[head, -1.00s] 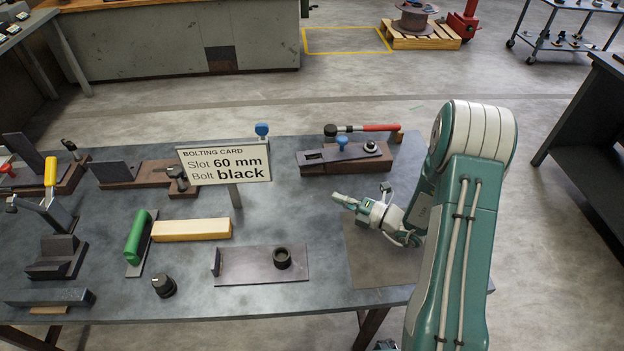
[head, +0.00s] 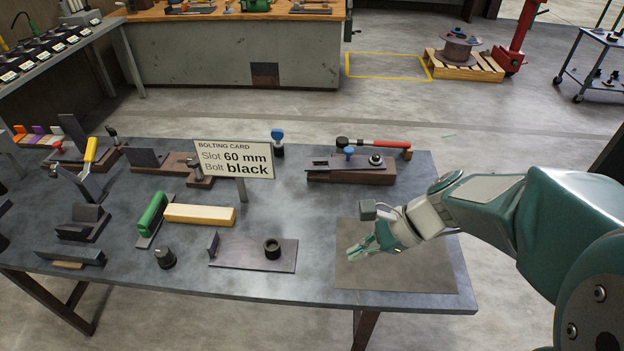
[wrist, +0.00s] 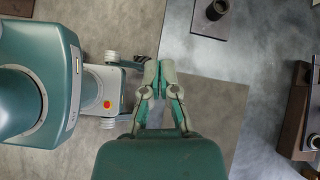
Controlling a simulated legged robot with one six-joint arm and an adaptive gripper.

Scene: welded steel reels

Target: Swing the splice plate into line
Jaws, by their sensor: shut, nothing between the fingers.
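A dark flat plate (head: 325,165), which looks like the splice plate, lies on a brown block (head: 352,178) at the back right of the bench. A blue knob (head: 349,152) and a dark ring (head: 376,160) sit on it. I cannot tell its exact angle to the block. The block shows in part at the right of the wrist view (wrist: 294,108). My gripper (head: 354,250) is shut and empty above the grey-brown mat, apart from the block and in front of it. Its closed fingertips show in the wrist view (wrist: 159,66).
A bolting card (head: 233,159) reads slot 60 mm, bolt black. A red-handled tool (head: 380,144) lies behind the block. A flat plate with a dark collar (head: 272,249) is left of the mat (head: 400,279). Several other fixtures fill the bench's left side.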

